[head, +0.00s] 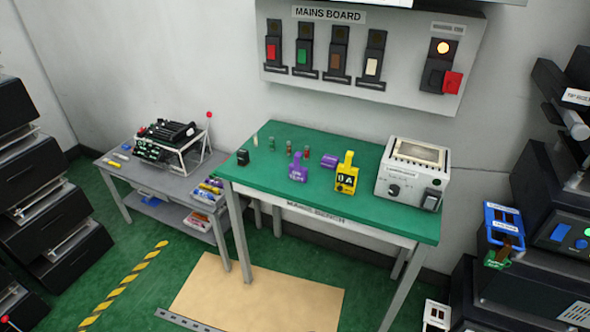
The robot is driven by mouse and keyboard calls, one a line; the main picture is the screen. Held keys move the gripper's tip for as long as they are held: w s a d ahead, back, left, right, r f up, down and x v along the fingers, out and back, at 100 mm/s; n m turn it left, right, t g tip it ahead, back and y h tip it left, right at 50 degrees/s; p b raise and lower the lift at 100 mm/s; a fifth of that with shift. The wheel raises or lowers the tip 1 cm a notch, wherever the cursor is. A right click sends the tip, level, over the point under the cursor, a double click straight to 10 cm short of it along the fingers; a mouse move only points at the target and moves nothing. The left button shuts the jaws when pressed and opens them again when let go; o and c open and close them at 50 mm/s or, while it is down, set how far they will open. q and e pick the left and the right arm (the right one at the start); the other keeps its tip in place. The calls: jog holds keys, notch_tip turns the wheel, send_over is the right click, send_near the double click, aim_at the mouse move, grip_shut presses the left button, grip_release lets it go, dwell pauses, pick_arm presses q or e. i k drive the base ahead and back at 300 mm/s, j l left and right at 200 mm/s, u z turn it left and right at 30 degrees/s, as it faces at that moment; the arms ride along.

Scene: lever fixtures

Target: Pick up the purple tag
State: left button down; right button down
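The purple tag (298,170) stands on the green top of the workbench (345,206), near the middle of the bench. It has pale lettering on its front, too small to read. Neither of my grippers shows in the head view.
A white box-shaped device (411,171) occupies the bench's right end. Small cylinders (290,148) and a black block (242,157) stand toward the left. The switch board (365,65) hangs behind. A grey side table (150,177) is left; the bench's front strip is clear.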

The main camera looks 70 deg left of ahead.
aim_at(296, 172)
jog(key=u, duration=2.55)
jog(key=z, duration=2.9)
jog(key=u, duration=2.75)
